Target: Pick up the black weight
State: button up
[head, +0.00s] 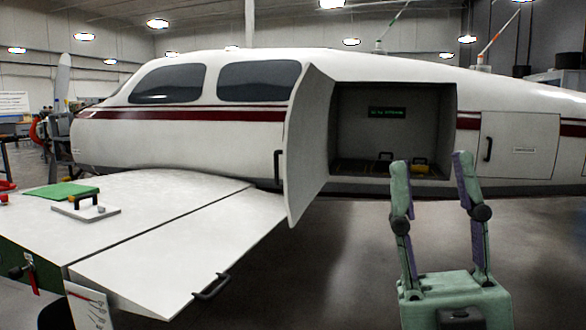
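No object shows plainly as a black weight. Inside the open compartment (372,112) of the white aircraft, a dark low object with a black handle (386,156) sits on the floor, with yellow parts beside it; it is too small to tell what it is. My gripper (431,172), with green and purple fingers, is at the lower right, pointing up in the picture. Its fingers are wide apart with nothing between them. It appears in front of the compartment's right part, and its left finger hides some of the floor edge there.
The open white door (308,145) stands out at the compartment's left. The white wing (170,250) fills the lower left. It carries a green mat (62,191) and a white plate (75,211) with a black handle. A closed panel (520,146) is at right.

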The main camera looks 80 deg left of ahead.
aim_at(380, 164)
jog(key=u, duration=1.7)
jog(key=i+l+u, duration=0.25)
jog(key=i, duration=0.7)
jog(key=i+l+u, duration=0.3)
jog(key=i+l, duration=0.35)
jog(key=i, duration=0.25)
jog(key=i+l+u, duration=0.25)
jog(key=i+l, duration=0.5)
jog(key=i+l+u, duration=0.1)
jog(key=i, duration=0.25)
jog(key=i+l+u, duration=0.1)
jog(key=i+l, duration=0.15)
jog(key=i, duration=0.15)
jog(key=i+j, duration=0.6)
jog(key=i, duration=0.1)
